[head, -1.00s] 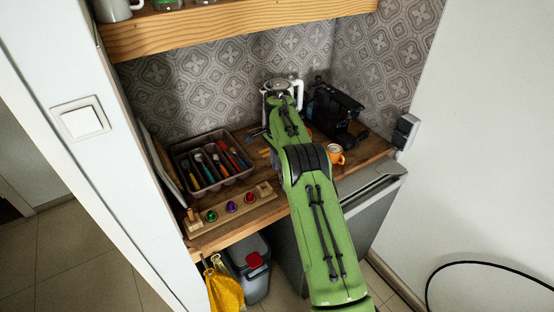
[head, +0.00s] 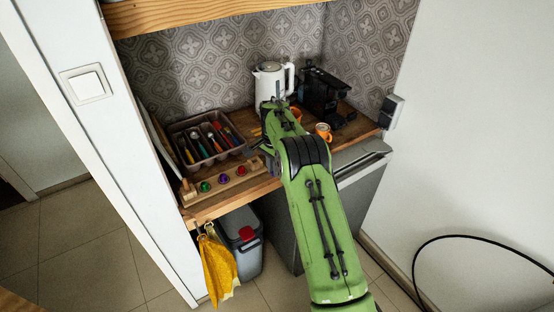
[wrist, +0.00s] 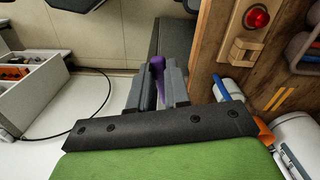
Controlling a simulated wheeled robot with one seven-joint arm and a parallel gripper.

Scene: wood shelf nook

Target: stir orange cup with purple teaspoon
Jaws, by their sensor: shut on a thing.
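My gripper (wrist: 158,88) is shut on the purple teaspoon (wrist: 157,65) in the wrist view. The spoon's purple end sticks up between the two dark fingers; the rest of it is hidden. In the head view the gripper is largely hidden beside my green arm. A second orange thing (head: 296,114) is partly hidden behind the arm; I cannot tell what it is.
A white kettle (head: 270,84) and a black coffee machine (head: 327,92) stand at the back of the counter. A cutlery tray (head: 172,124) and a wooden rack (head: 240,177) with coloured capsules are at left. A wooden shelf (head: 180,20) hangs above. A bin (head: 250,260) stands below.

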